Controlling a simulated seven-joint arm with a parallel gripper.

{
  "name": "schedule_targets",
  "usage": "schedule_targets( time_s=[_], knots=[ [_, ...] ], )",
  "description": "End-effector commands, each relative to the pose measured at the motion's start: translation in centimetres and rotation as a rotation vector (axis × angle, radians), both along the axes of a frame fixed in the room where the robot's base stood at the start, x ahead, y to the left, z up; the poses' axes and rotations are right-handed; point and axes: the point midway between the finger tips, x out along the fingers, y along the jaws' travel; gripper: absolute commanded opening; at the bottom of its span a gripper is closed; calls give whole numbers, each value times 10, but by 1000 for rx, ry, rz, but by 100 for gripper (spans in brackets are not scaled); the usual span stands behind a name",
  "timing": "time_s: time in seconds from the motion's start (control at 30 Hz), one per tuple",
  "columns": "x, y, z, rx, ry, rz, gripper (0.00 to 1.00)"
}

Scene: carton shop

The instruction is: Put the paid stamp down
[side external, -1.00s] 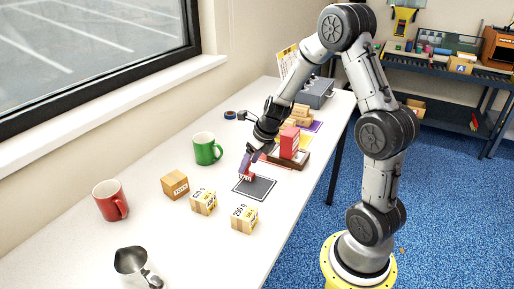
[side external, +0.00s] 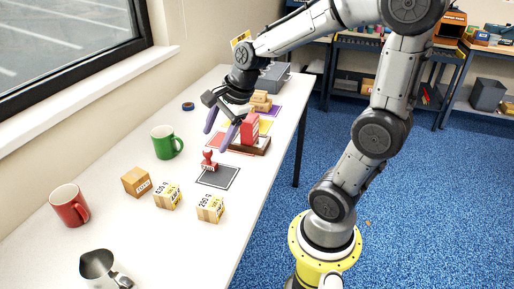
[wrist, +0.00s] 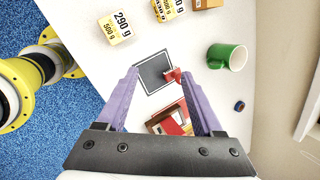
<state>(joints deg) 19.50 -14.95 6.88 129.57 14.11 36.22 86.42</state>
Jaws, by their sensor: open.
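The small red stamp (side external: 209,160) stands upright on the table at the back edge of the dark grey mat (side external: 218,178). In the wrist view the stamp (wrist: 172,76) overlaps the right edge of the grey mat (wrist: 153,72); whether its base is fully on the mat I cannot tell. My gripper (side external: 219,130) is open and empty, above and behind the stamp, with clear space between. In the wrist view its purple fingers (wrist: 159,76) are spread wide.
A red block (side external: 250,129) sits on a brown tray (side external: 262,147) beyond the mat. A green mug (side external: 165,142), a red mug (side external: 69,205), a metal pitcher (side external: 98,266) and cartons (side external: 210,208) stand nearby.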

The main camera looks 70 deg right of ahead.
Motion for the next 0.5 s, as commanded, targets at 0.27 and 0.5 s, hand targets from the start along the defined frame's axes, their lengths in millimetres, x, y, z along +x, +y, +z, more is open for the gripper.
schedule_targets(
  time_s=[0.27,0.5],
  knots=[
    [-61,50,29,-405,-37,870,68],
    [-110,68,35,-736,-52,1512,68]
  ],
)
